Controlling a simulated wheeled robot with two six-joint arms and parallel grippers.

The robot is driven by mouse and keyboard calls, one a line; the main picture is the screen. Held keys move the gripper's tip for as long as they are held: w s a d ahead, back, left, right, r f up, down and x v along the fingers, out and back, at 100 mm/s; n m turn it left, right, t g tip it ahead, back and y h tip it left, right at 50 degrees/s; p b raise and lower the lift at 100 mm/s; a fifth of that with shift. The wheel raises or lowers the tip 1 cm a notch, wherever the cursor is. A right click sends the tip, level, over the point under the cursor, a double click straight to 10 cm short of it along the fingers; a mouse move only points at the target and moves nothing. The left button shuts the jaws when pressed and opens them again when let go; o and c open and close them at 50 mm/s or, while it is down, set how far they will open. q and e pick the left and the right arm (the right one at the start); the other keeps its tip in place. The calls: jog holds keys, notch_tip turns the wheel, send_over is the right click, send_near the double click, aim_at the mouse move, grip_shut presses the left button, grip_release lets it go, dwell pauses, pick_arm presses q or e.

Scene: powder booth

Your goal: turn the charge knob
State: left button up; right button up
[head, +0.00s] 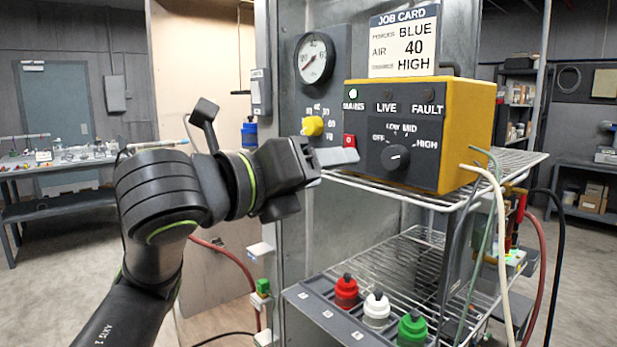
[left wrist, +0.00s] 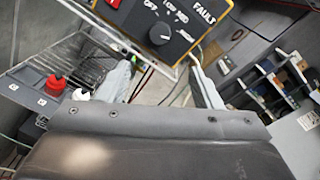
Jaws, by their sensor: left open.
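The charge knob (head: 396,157) is a round black dial on the dark face of the yellow control box (head: 467,130). OFF, LOW, MID and HIGH are printed around it. Its white mark seems to sit on the left, toward OFF, but is too small to be sure. The knob also shows at the top of the left wrist view (left wrist: 160,34). My left gripper (head: 328,158) is open and empty, left of the knob and apart from it. In the left wrist view its two pale fingers (left wrist: 162,88) stand wide apart, with the knob beyond them.
A job card (head: 404,41) reading BLUE, 40, HIGH stands above the box. A yellow regulator knob (head: 313,126) and gauge (head: 314,58) are close behind my left gripper. A red switch (head: 349,141) is beside it. Hoses hang at right.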

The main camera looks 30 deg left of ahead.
pick_arm(q)
jog(key=shift+v, duration=0.95)
jog(key=shift+f, duration=0.1)
